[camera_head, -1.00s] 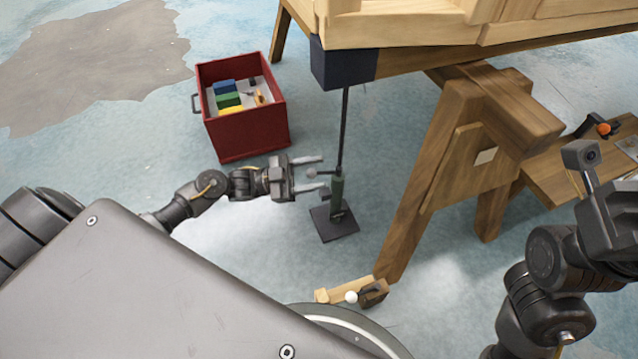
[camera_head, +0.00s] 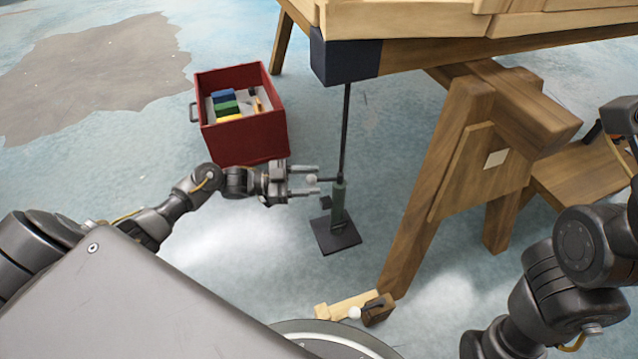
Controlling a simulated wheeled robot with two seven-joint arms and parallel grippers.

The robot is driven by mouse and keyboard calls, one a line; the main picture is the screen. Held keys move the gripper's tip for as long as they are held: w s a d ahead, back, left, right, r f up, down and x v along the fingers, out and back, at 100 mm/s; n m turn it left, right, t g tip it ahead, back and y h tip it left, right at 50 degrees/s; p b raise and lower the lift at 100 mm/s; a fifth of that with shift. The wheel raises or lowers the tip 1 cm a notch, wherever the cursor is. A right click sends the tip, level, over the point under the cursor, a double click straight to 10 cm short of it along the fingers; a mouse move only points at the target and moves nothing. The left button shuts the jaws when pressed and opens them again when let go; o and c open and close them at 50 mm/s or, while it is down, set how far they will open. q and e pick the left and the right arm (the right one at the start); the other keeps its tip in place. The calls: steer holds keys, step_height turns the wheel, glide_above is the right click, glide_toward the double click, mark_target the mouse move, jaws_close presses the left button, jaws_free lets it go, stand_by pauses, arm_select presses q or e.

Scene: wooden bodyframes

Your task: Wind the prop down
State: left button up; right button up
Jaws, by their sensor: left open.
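The prop stands under the frame's corner. It has a thin dark rod (camera_head: 345,130), a green body (camera_head: 338,205) and a square dark base plate (camera_head: 335,240) on the floor. The rod's top reaches the dark blue block (camera_head: 343,62). A short dark crank arm reaches left from the top of the green body, with a pale round knob (camera_head: 312,180) at its end. My left gripper (camera_head: 312,181) is open, its fingers above and below the knob in this view; contact cannot be told. My right arm (camera_head: 590,250) is at the right edge; its fingers are not visible.
A red box (camera_head: 248,135) with coloured blocks stands behind my left gripper. A wooden trestle (camera_head: 440,190) stands right of the prop. Small wooden pieces with a white ball (camera_head: 354,312) lie in front. Floor around the base plate is clear.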

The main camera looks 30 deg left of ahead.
mark_target(324, 179)
arm_select(q)
steer(key=shift+b+x, duration=0.35)
steer(key=shift+x, duration=1.05)
steer(key=shift+c, duration=0.2)
jaws_close()
